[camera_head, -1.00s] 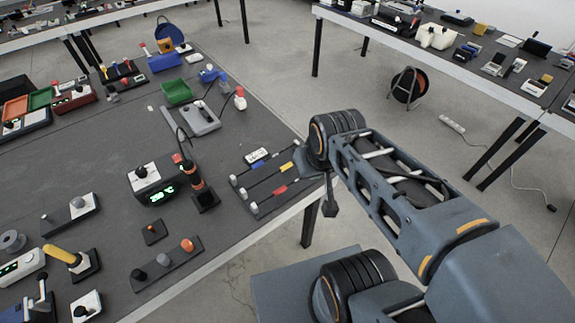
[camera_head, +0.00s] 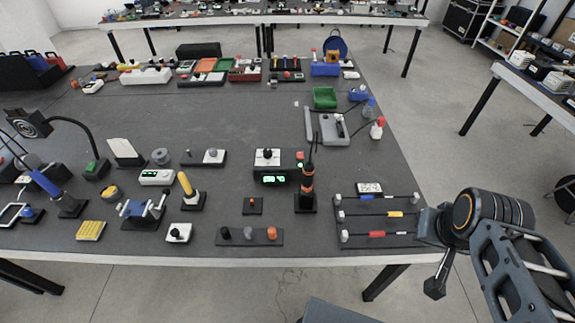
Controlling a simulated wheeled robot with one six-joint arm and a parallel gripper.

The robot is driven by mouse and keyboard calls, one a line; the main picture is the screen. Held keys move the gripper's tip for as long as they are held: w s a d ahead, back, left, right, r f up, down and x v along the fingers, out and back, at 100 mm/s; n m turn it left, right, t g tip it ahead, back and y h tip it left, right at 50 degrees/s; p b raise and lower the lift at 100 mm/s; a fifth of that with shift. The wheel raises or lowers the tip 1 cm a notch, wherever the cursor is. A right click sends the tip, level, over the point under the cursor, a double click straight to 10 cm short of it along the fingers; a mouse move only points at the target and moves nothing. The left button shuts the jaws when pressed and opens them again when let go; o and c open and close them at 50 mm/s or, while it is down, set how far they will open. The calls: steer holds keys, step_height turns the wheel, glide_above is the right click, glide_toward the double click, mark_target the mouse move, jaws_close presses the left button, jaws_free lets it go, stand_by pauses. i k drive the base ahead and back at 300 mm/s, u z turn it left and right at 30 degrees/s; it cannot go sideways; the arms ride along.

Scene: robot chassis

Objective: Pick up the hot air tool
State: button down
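The hot air tool (camera_head: 307,183) is a dark handle with orange bands. It stands upright in a black holder near the table's front edge, with a cable rising from its top. Next to it on the left is its control box (camera_head: 275,168) with a green display and a knob. My gripper (camera_head: 435,289) hangs at the right, off the table's right front corner, well apart from the tool. It points down and looks empty. It is small and dark, and the gap between its fingers cannot be made out.
A rack with coloured sliders (camera_head: 376,226) lies between the tool and my gripper. A small black pad (camera_head: 252,206) and a strip with several knobs (camera_head: 249,237) lie in front of the box. A grey device (camera_head: 332,128) and a green tray (camera_head: 324,98) stand behind.

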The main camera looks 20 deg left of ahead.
mark_target(307, 189)
steer(key=z, duration=2.05)
steer(key=k, duration=1.65)
steer(key=u, duration=2.45)
steer(key=i, duration=0.5)
steer(key=z, duration=0.05)
